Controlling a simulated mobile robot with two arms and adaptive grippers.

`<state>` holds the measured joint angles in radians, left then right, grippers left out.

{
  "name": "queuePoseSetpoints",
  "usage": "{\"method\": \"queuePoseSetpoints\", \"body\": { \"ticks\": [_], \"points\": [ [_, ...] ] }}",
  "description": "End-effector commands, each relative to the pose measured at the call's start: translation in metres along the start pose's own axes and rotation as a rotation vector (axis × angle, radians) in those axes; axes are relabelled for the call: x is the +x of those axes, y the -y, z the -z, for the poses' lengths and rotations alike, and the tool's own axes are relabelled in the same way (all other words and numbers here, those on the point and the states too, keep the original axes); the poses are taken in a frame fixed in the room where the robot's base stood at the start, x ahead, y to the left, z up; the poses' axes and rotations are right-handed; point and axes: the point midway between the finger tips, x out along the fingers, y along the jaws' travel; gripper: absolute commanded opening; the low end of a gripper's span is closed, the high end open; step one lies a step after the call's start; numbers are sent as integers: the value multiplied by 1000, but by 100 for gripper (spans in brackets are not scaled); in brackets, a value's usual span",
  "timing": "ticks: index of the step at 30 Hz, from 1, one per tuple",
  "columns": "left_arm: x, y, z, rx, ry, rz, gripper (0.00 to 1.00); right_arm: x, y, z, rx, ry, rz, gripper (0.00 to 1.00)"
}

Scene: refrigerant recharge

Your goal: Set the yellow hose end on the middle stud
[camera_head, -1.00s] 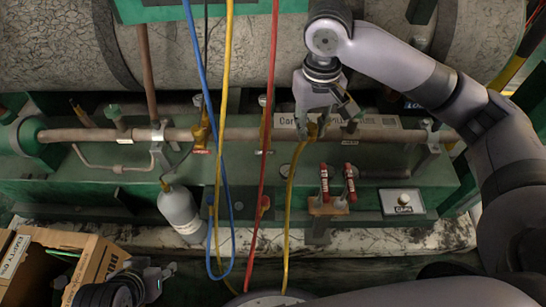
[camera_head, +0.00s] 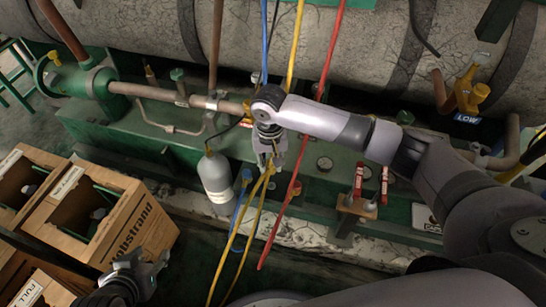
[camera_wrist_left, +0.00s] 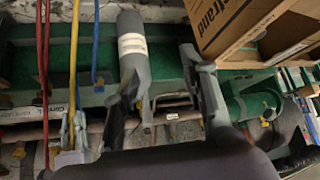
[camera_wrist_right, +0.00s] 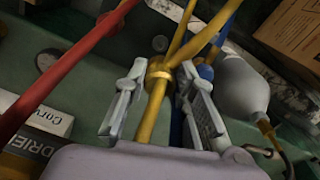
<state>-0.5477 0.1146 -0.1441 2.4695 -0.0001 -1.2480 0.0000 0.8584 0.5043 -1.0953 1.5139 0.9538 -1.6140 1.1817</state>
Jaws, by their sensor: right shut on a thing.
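My right gripper (camera_head: 268,166) is shut on the yellow hose end (camera_wrist_right: 158,78), in front of the green housing. The yellow hose (camera_head: 247,236) hangs down from it. In the right wrist view the hose end lies between the two fingers. A blue fitting (camera_head: 246,178) stands just left of my right gripper, and a reddish fitting (camera_head: 296,188) is to its right, beside the red hose. The middle stud between them cannot be made out behind the gripper and hoses. My left gripper (camera_head: 145,270) is low at the left; the left wrist view shows its fingers apart and empty.
A grey bottle (camera_head: 216,180) stands close to the left of my right gripper. The red hose (camera_head: 300,155) crosses on its right. Two red-handled valves (camera_head: 358,181) stand further right. Wooden crates (camera_head: 150,228) fill the lower left, near my left gripper.

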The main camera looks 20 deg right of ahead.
Motion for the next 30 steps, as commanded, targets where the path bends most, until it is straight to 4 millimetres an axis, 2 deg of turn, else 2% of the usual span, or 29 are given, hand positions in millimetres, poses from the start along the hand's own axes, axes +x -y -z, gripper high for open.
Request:
{"method": "queuePoseSetpoints", "body": {
  "ticks": [14,30],
  "points": [
    [5,-6,48,8,-230,-12,40,6,0,0,-1,0,1,0],
    [-5,-14,101,9,-502,-30,40,13,0,0,-1,-1,1,0]
  ]
}}
